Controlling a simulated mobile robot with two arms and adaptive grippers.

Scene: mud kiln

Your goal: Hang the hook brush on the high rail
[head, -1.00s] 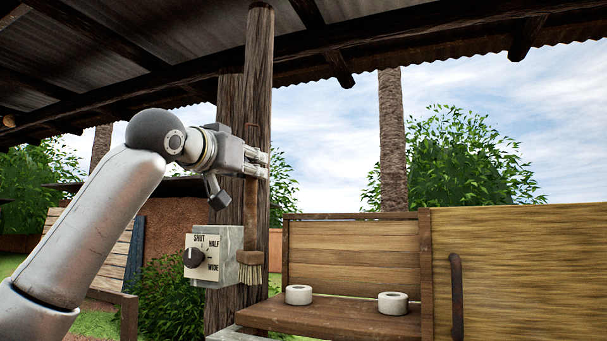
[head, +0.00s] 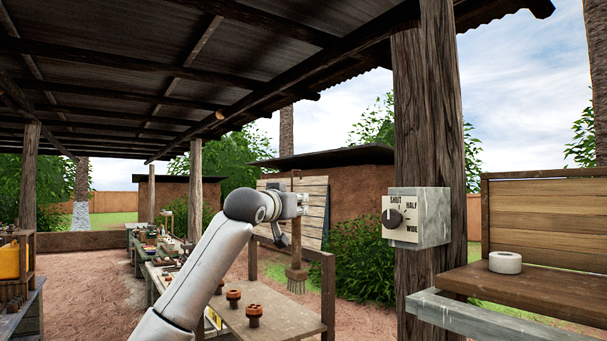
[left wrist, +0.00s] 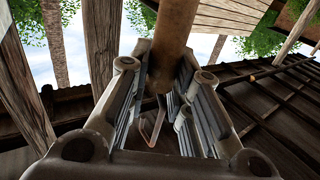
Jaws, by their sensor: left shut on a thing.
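My left gripper (head: 302,204) is shut on the wooden handle of the hook brush (head: 297,271). The brush hangs upright, with its block and pale bristles below the gripper and the handle's upper end above it. In the left wrist view the handle (left wrist: 174,35) passes between the fingers (left wrist: 168,88), and a thin bent piece, perhaps the hook, shows beyond them. A small pale round end (head: 220,115) shows under the roof beams; I cannot tell whether it belongs to the high rail. My right gripper is out of view.
A thick wooden post (head: 428,95) with a dial box (head: 418,217) stands to the right. A wooden table (head: 270,310) with small brown pieces is below the arm. A white ring (head: 505,262) sits on a bench at the right. Roof beams run overhead.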

